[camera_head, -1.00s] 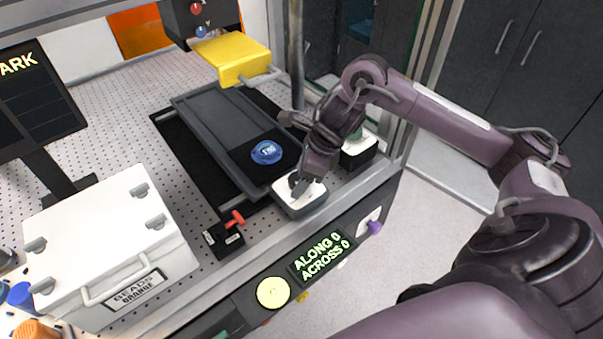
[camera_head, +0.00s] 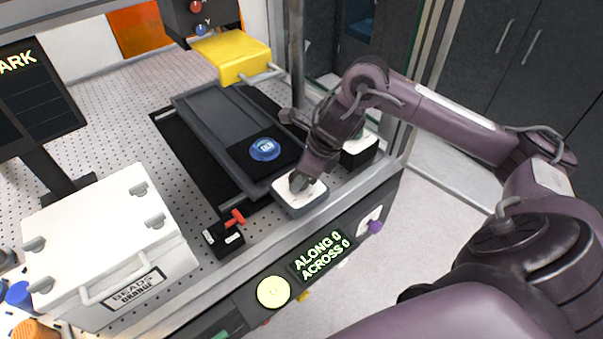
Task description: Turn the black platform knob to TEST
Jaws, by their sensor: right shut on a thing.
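The knob box (camera_head: 309,197), grey with a white top, sits at the front edge of the bench, right of centre. My right gripper (camera_head: 299,183) reaches down onto its top from above and is shut on the black platform knob, which the fingers mostly hide. I cannot read the knob's pointer or any marks around it. A dark display (camera_head: 35,95) at the left shows text ending in "ARK", cut by the picture edge. My left gripper is not in view.
A grey platform (camera_head: 215,125) with a blue disc (camera_head: 265,149) lies behind the knob box. A small black box with a red lever (camera_head: 235,217) stands to its left. A white bead case (camera_head: 100,235) fills the front left. A frame post (camera_head: 296,60) rises behind.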

